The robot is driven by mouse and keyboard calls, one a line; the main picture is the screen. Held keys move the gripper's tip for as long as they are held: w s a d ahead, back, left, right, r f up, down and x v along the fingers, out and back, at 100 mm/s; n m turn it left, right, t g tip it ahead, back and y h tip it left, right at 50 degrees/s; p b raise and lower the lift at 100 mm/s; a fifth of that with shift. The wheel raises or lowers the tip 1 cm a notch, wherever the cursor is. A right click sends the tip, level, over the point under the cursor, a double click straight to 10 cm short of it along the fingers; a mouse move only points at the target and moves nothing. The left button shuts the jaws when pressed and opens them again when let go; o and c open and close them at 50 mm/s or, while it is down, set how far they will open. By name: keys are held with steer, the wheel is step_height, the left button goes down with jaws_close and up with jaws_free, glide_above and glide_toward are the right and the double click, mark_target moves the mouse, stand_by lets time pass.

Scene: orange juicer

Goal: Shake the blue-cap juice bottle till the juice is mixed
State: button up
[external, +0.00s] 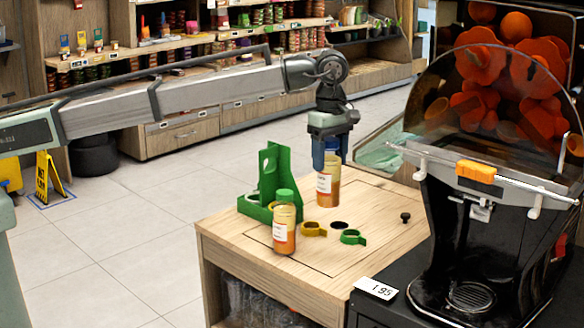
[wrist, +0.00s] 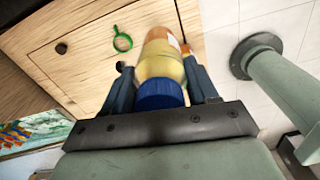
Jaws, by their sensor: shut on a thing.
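The blue-cap juice bottle (external: 328,188) is upright between the fingers of my gripper (external: 331,160), over the far part of the wooden table. It has a white label and orange juice low down, with a paler layer above. I cannot tell whether its base touches the table. In the wrist view its blue cap (wrist: 160,94) faces the camera, and the dark fingers of my gripper (wrist: 165,78) stand on both sides of it. The gripper is shut on the bottle. The cap is mostly hidden by the fingers in the external view.
A green-cap bottle (external: 285,228) stands at the table's front left, beside a green stand (external: 270,180). The juicer (external: 490,215) stands on the right.

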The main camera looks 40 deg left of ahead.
mark_target(330, 139)
steer(key=shift+r, duration=1.8)
steer(key=shift+f, duration=1.8)
stand_by(1.1)
